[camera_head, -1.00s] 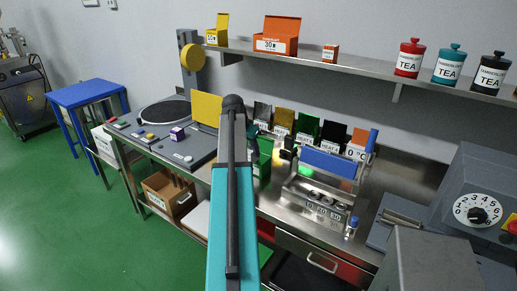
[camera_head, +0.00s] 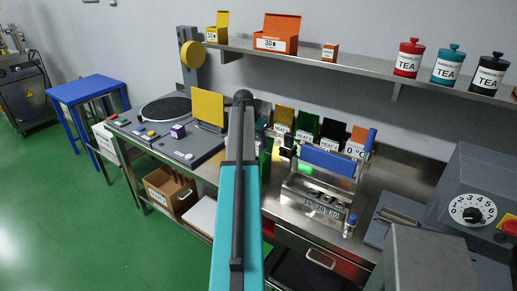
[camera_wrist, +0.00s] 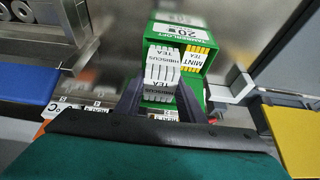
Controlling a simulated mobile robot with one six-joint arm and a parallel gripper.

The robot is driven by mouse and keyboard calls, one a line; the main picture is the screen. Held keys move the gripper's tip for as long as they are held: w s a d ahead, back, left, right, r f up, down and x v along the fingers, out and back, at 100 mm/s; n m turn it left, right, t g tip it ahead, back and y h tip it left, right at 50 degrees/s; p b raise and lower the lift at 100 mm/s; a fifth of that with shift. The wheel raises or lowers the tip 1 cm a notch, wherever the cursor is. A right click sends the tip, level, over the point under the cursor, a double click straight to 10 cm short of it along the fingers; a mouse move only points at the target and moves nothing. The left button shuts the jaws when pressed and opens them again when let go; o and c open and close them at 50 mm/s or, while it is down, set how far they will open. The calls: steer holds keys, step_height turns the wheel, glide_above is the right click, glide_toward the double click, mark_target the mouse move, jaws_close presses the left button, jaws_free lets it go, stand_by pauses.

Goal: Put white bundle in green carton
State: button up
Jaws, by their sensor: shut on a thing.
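In the wrist view my gripper (camera_wrist: 160,93) is shut on a white bundle (camera_wrist: 161,73) printed HIBISCUS TEA, one finger at each side. The green carton (camera_wrist: 208,62) is open, with a white 20 label on its far part. The bundle is over or within the carton's opening; whether it touches the bottom I cannot tell. A yellow-striped MINT TEA bundle (camera_wrist: 192,58) sits in the carton to the right. White HIBISCUS TEA print also shows just beyond the held bundle. In the head view my arm hides the gripper and bundle, and only a green edge of the carton (camera_head: 265,166) shows.
A sealer with a blue bar (camera_head: 328,162) stands right of the carton. Several coloured upright packets labelled with cards line the wall behind. A shelf (camera_head: 350,72) with cartons and tea jars runs above.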

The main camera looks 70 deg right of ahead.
mark_target(259, 149)
steer(key=shift+d, duration=0.3)
steer(key=shift+s+d+f+p, duration=0.1)
steer(key=shift+d+f+p, duration=0.15)
steer(key=shift+f+p, duration=1)
steer(key=shift+f, duration=0.55)
steer(key=shift+f+b, duration=0.45)
steer(key=shift+f, duration=0.15)
steer(key=o, duration=1)
steer(key=shift+r, duration=0.15)
